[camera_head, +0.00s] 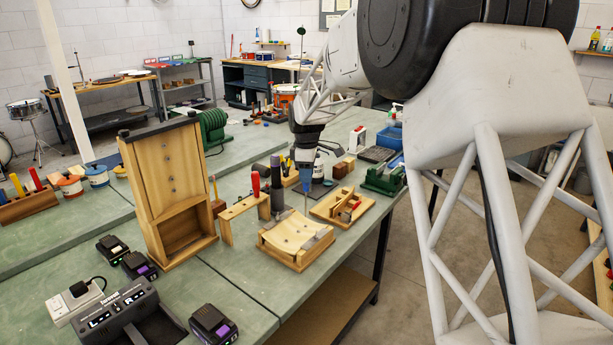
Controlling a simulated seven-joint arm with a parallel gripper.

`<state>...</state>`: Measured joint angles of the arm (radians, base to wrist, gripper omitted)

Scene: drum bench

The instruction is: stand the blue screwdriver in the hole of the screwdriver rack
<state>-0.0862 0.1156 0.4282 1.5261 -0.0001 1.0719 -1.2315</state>
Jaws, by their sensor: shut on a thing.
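My gripper (305,163) points down over the bench and is shut on the blue screwdriver (306,183). The screwdriver hangs about upright, its blue handle just below the fingers and its thin shaft pointing down. The wooden screwdriver rack (240,208), a small raised plank on legs, stands to the left of the gripper. A red-handled screwdriver (256,183) stands upright at the rack's right end. The screwdriver in my gripper is apart from the rack. The rack's hole is too small to make out.
A curved wooden cradle (290,255) lies in front of the gripper, with a wooden tray (330,210) to its right. A tall wooden stand (165,180) rises left of the rack. Chargers and batteries (125,310) fill the near left. A green machine (385,178) sits at the right edge.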

